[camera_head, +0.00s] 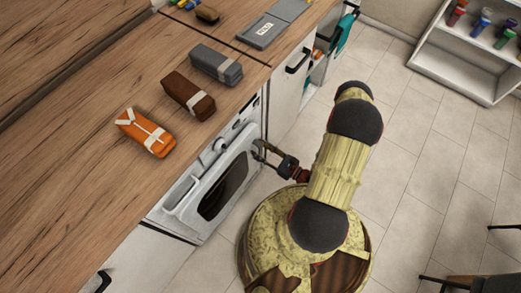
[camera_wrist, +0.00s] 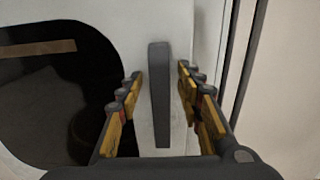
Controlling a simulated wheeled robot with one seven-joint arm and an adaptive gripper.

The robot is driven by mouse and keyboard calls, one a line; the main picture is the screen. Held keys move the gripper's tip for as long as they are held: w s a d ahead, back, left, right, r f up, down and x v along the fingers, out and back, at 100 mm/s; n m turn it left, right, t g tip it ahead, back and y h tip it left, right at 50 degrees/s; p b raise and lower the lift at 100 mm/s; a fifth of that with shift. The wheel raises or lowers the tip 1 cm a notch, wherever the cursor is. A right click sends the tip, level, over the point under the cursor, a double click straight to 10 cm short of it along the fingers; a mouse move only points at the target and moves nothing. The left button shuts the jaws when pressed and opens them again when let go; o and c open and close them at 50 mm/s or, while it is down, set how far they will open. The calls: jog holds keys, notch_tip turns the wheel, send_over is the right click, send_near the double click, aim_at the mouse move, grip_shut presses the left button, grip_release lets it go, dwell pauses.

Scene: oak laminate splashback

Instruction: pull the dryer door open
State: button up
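The dryer (camera_head: 190,190) is a white machine under the wooden counter in the head view. Its white door has a dark window (camera_head: 222,188), which fills the left of the wrist view (camera_wrist: 55,95). I cannot tell whether the door is fully closed. A grey vertical bar handle (camera_wrist: 160,95) stands on the white door beside the window. My gripper (camera_wrist: 160,76) is open, with one yellow-padded finger on each side of the handle and gaps on both sides. In the head view my gripper (camera_head: 260,152) is at the door's right edge, and the handle is hard to make out.
An orange case (camera_head: 146,132), a brown case (camera_head: 188,95) and a grey case (camera_head: 216,65) lie on the counter (camera_head: 85,150). A cabinet with a dark handle (camera_head: 298,60) adjoins the dryer. The tiled floor (camera_head: 440,150) is open to the right, before a white shelf (camera_head: 455,70).

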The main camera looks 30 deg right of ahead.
jog(key=shift+c, duration=1)
jog(key=c, duration=0.7)
grip_shut()
